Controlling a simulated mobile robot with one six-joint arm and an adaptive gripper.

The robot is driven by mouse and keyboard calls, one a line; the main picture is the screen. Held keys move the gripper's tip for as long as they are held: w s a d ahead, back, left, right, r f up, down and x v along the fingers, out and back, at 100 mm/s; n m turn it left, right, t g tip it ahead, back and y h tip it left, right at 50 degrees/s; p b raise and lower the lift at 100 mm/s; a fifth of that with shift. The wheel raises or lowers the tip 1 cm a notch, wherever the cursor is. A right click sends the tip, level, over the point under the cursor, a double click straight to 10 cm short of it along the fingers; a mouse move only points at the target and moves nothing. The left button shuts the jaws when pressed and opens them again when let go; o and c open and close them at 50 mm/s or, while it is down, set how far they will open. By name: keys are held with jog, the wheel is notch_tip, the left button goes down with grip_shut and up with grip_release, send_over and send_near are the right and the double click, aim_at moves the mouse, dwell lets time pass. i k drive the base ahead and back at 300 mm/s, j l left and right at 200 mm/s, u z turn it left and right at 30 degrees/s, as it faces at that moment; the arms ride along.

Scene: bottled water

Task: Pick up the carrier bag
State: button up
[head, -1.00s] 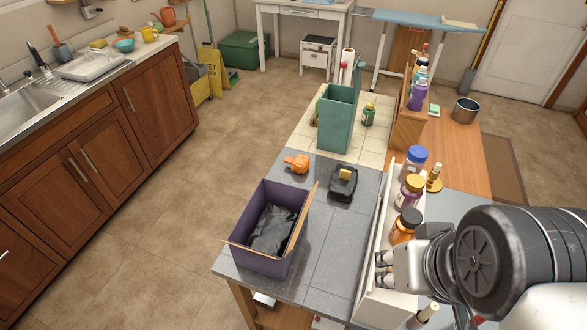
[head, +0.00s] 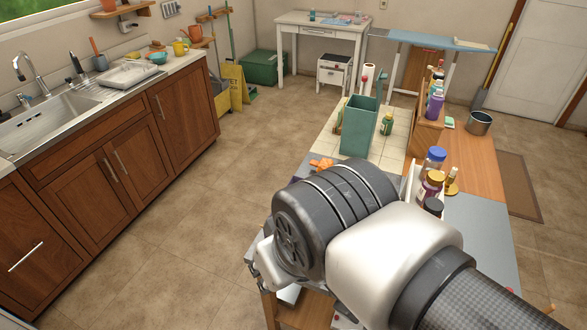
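A tall teal open-topped holder, possibly a carrier bag (head: 360,127), stands upright on the cream tiled part of the long table. The black crumpled bag-like thing seen earlier in the purple box is hidden behind my arm now, as is the box. I cannot tell which of these is the carrier bag. My gripper (head: 262,272) shows only as a small metal part at the left of my wrist, low over the near table end. Its fingers are mostly hidden, so I cannot see whether it is open or holds anything.
An orange object (head: 321,163) lies just beyond my wrist. A small green bottle (head: 387,124) stands beside the teal holder. Open floor (head: 200,215) lies between table and sink counter.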

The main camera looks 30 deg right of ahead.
aim_at(325, 163)
jog(key=i+j+u, duration=0.4)
jog(key=i+j, duration=1)
jog(key=i, duration=0.2)
jog(key=i+l+z, duration=0.15)
jog(key=z, duration=0.3)
jog(key=i+z, duration=0.65)
jog(key=z, duration=0.25)
jog(key=i+j+z, duration=0.1)
jog(key=i+z, duration=0.2)
jog(key=z, duration=0.15)
jog(key=i+j+z, duration=0.2)
jog(key=z, duration=0.25)
jog(key=i+l+z, duration=0.25)
jog(key=i+z, duration=0.2)
jog(key=i+l+z, duration=0.15)
jog(key=i+z, duration=0.7)
jog(key=k+j, duration=0.05)
